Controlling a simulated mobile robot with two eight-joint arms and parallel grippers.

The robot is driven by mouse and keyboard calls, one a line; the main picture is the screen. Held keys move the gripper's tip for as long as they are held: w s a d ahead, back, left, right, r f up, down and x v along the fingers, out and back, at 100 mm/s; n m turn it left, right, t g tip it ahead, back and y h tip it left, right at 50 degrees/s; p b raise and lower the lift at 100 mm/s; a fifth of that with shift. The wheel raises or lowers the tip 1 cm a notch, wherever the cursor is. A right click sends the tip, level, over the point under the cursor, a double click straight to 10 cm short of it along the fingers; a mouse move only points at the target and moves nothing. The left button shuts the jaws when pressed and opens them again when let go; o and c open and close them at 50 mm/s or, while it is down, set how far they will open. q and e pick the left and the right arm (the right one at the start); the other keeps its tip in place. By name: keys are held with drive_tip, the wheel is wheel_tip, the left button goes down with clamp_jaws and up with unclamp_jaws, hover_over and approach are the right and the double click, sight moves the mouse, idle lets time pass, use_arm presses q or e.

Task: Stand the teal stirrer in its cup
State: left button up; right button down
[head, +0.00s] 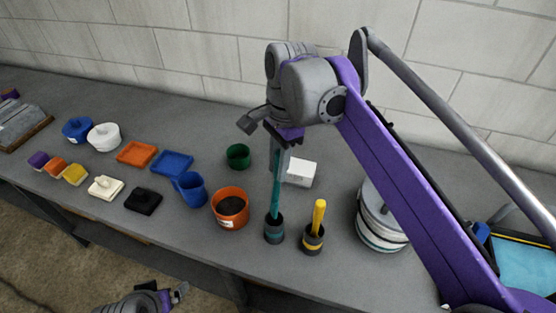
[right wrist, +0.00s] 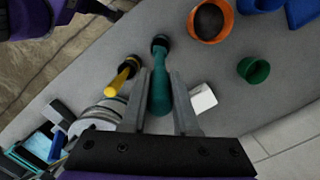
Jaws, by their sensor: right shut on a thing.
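The teal stirrer (head: 276,190) stands nearly upright, its upper part between the fingers of my right gripper (head: 280,160), which is shut on it. Its lower end meets the mouth of a dark cup with a teal band (head: 274,234); it looks inside the rim, but how deep is hidden. In the right wrist view the stirrer (right wrist: 160,92) runs between the fingers toward the dark cup (right wrist: 160,42). My left gripper (head: 180,292) is low at the bottom left, away from the cup; its jaw opening is unclear.
A yellow stirrer (head: 318,215) stands in a dark cup (head: 313,240) close on the right. An orange pot (head: 231,222) is close on the left. A white box (head: 301,173) and green cup (head: 238,156) stand behind. Stacked round plates (head: 375,235) are farther right.

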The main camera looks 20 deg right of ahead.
sight(278, 188)
use_arm(q)
drive_tip(key=shift+s+f+b, duration=0.35)
drive_tip(key=shift+f+b, duration=0.2)
drive_tip(key=shift+f, duration=0.35)
drive_tip(key=shift+s+f+b, duration=0.3)
drive_tip(key=shift+f+b, duration=0.3)
drive_tip(key=shift+f, duration=0.25)
drive_tip(key=shift+s+f+b, duration=0.35)
drive_tip(key=shift+f+b, duration=0.2)
drive_tip(key=shift+f, duration=0.35)
use_arm(e)
drive_tip(key=shift+f, duration=3.95)
drive_tip(key=c, duration=0.6)
unclamp_jaws()
drive_tip(key=r, duration=0.7)
drive_tip(key=d+r+p, duration=0.1)
drive_tip(key=r, duration=0.2)
drive_tip(key=shift+w+d+r, duration=0.1)
drive_tip(key=shift+w+r, duration=0.2)
drive_tip(key=shift+r, duration=0.1)
use_arm(q)
drive_tip(key=shift+w+r, duration=0.25)
drive_tip(key=shift+r, duration=0.55)
